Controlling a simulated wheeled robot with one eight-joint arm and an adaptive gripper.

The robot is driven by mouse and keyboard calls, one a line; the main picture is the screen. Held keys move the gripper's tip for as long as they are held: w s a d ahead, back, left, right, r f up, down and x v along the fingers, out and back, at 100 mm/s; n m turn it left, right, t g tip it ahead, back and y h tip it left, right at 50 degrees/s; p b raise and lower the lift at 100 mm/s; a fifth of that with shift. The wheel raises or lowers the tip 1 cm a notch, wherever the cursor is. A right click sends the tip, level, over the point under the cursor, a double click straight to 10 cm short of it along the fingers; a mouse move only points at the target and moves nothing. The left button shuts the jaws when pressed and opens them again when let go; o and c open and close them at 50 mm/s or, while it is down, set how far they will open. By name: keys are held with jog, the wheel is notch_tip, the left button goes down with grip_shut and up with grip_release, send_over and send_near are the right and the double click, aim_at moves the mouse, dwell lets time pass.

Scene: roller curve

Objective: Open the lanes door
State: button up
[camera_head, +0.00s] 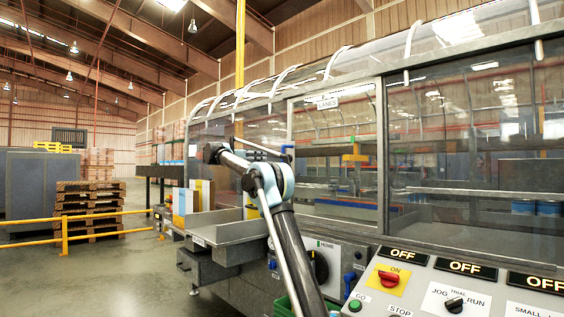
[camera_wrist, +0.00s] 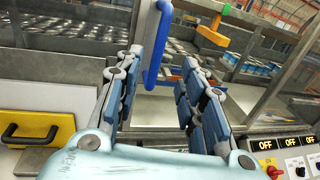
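The lanes door (camera_head: 335,150) is a clear framed panel in the machine's guard, with a LANES label (camera_head: 328,102) at its top. It looks shut. In the wrist view a blue upright handle (camera_wrist: 153,45) stands on a metal frame post, ahead of my gripper (camera_wrist: 162,58). My gripper's two blue-padded fingers are spread apart, with the handle's lower part showing between their tips. Nothing is gripped, and I cannot tell whether a finger touches the handle. In the head view my arm reaches up in front of the door's left side, and the fingers are hard to make out.
A control panel (camera_head: 450,288) with knobs and buttons is at the lower right. A metal tray (camera_head: 232,232) juts out left of my arm.

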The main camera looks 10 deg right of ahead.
aim_at(283, 157)
jog(key=x, duration=1.4)
jog(key=shift+w+d, duration=0.1)
jog(key=shift+d, duration=0.1)
grip_shut()
jog(key=shift+a, duration=0.25)
jog(key=shift+d, duration=0.15)
